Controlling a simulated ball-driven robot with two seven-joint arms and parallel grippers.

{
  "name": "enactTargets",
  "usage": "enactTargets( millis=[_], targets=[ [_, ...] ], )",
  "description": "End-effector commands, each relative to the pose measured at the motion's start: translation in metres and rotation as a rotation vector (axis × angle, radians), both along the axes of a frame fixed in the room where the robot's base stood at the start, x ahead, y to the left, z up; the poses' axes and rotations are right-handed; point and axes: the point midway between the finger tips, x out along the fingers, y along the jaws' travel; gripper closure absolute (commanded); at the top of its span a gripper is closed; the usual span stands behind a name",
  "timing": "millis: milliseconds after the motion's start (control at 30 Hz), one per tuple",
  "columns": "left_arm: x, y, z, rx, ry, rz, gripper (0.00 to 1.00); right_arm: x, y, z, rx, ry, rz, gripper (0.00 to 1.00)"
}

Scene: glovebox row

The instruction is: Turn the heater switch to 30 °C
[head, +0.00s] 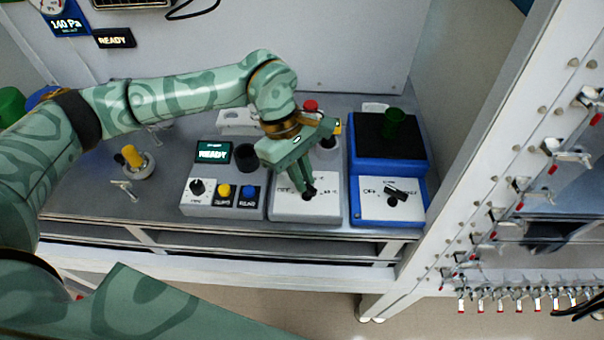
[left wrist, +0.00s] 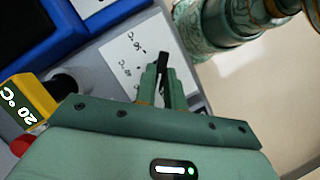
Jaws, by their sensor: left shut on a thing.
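The heater's white front panel (head: 290,211) has a black switch (head: 312,192) with "OFF" printed to its left and blurred temperature marks to its right. My left gripper (head: 304,192) reaches down from above and is shut on the black switch, whose handle (left wrist: 163,65) stands between the two fingers in the left wrist view. The fingers hide part of the switch, so its exact pointing is unclear. A yellow-edged display (left wrist: 22,106) at the left of the wrist view reads 20 °C. My right gripper is not in view.
A blue hotplate-like unit (head: 388,164) with its own OFF dial (head: 394,192) stands close on the right. A grey control box with yellow and blue buttons (head: 222,200) stands close on the left. A red button (head: 310,105) is behind my gripper. A white frame post (head: 452,200) bounds the right.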

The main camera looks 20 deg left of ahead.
Motion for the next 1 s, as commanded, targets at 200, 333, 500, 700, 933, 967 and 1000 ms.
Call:
enactTargets(
  millis=[200, 333, 500, 700, 933, 967, 1000],
  targets=[
    [0.0, 0.0, 0.0, 0.0, -0.001, 0.003, 0.67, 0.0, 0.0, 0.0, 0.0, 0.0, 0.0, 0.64],
    [0.0, 0.0, 0.0, 0.0, 0.0, 0.002, 0.67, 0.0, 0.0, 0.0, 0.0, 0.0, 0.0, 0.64],
    [0.001, 0.001, 0.004, 0.0, -0.002, 0.004, 0.67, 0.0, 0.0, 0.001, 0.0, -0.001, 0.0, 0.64],
    [0.008, 0.014, 0.037, 0.001, -0.006, 0.005, 0.67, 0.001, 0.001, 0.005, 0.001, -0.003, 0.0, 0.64],
    [0.017, 0.036, 0.097, 0.001, -0.006, 0.005, 0.67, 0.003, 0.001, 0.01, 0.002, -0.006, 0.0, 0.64],
    [0.018, 0.039, 0.104, 0.001, -0.006, 0.005, 0.67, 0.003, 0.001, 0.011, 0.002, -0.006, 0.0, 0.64],
    [0.02, 0.042, 0.113, 0.0, -0.005, 0.005, 0.67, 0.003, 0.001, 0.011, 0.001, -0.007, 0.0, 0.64]
  ],
)
